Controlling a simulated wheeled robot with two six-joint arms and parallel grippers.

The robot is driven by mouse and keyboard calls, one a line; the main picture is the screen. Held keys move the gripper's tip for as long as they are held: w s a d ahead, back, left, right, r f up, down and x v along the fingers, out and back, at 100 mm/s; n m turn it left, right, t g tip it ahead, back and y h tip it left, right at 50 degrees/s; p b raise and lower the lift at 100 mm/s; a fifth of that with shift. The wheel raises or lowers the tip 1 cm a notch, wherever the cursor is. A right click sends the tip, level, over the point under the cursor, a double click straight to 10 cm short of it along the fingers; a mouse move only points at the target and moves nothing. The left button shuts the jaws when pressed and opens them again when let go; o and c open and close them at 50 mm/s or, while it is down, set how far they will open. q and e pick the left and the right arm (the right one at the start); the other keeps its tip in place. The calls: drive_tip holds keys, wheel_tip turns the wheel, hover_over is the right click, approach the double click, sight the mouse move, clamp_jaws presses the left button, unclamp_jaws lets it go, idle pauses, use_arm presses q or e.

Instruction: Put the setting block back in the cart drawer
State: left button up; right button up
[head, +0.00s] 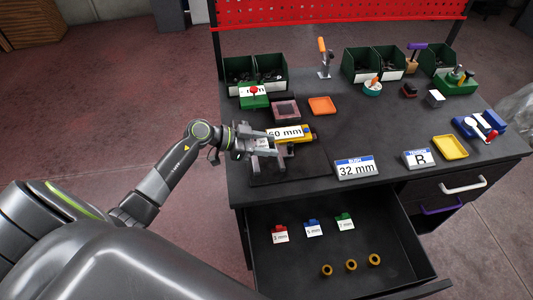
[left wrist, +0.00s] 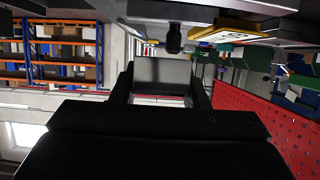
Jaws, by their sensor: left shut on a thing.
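My left gripper (head: 272,147) is over the dark mat on the table, beside a yellow piece (head: 308,133) with a "60 mm" label. It is shut on a grey block, probably the setting block, which shows between the dark fingers in the left wrist view (left wrist: 162,72). In the head view the fingers largely hide this block, and I cannot tell whether it touches the mat. The cart drawer (head: 398,240) is pulled open below the table front. My right gripper is not in view.
In the drawer are small red (head: 280,234), blue (head: 313,228) and green (head: 345,222) labelled pieces and three brass rings (head: 351,265). A "32 mm" sign (head: 356,168) stands at the table's front edge. Green bins (head: 271,70) stand at the back. The drawer's left front is bare.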

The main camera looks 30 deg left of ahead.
sight(278, 159)
use_arm(q)
drive_tip(key=shift+r, duration=1.95)
wheel_tip(278, 159, down, 7)
drive_tip(key=shift+f, duration=0.15)
drive_tip(key=shift+f+p, duration=0.35)
drive_tip(key=shift+f, duration=0.05)
drive_tip(key=shift+c, duration=0.7)
drive_tip(key=shift+f, duration=0.8)
drive_tip(key=o, duration=1.3)
